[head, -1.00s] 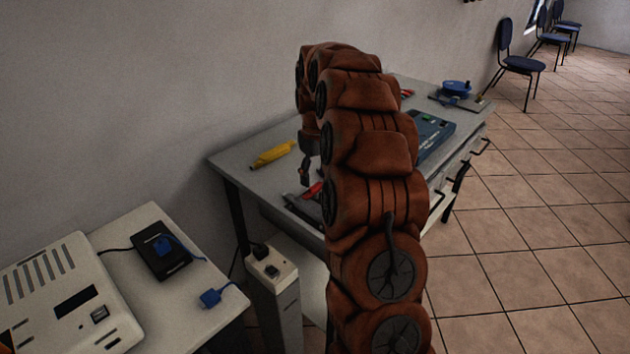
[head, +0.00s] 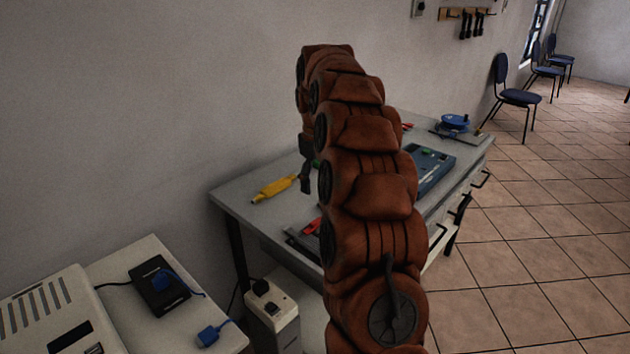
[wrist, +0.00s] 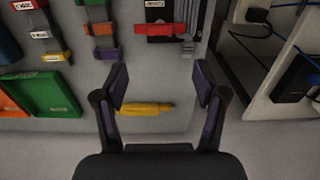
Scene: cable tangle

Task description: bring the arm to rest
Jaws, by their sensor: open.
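My arm is the brown segmented one in the middle of the head view, raised and curved over the grey table (head: 240,205). My gripper (head: 305,182) shows small and partly hidden behind my arm in the head view, above the table. In the wrist view my gripper (wrist: 160,82) has its two dark fingers spread wide with nothing between their tips. A yellow tool (wrist: 145,108) shows beyond the fingers, lower than the tips in the picture. It also lies on the table in the head view (head: 273,188).
A white bench (head: 150,262) at left holds a black box (head: 158,286) and a blue plug (head: 212,333). A white power strip (head: 275,315) stands beside the table. A green tray (wrist: 42,93) shows in the wrist view. Tiled floor (head: 520,220) is clear at right.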

